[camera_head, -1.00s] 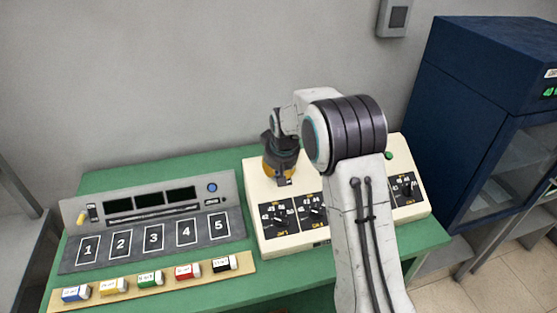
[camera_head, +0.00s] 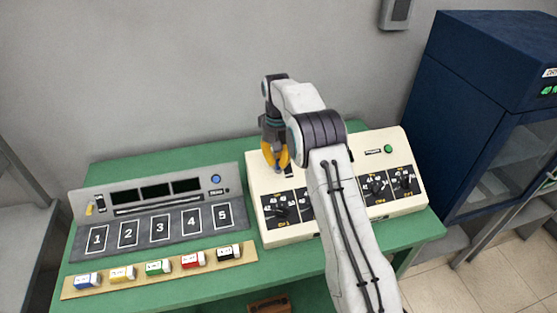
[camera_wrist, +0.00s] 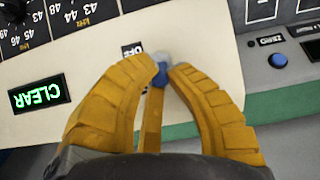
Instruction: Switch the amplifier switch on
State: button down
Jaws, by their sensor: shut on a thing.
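The amplifier (camera_head: 410,150) is a cream sloped box with black dials on the right of the green table. My gripper (camera_head: 276,163) is over its upper left part, with its yellow fingers pointing down. In the wrist view my gripper (camera_wrist: 169,70) has its fingertips closed about a small rounded blue-grey tip, the amplifier switch (camera_wrist: 158,74). An "OFF" label (camera_wrist: 132,50) lies just beside the tip. The fingers hide most of the switch, and its exact tilt cannot be told. A lit green "CLEAR" display (camera_wrist: 38,94) is on the same panel.
A grey console (camera_head: 152,207) with numbered squares stands at the left. Several coloured blocks lie on a wooden strip (camera_head: 140,279) before it. A blue cabinet (camera_head: 480,110) stands at the right. The wall is behind, and my arm covers the middle of the amplifier.

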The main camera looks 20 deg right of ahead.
jog(key=shift+w+g, duration=0.1)
jog(key=shift+g, duration=0.2)
dwell(0.6)
jog(key=c, duration=1.2)
grip_release()
jog(key=shift+s+t, duration=0.35)
jog(key=shift+t, duration=0.55)
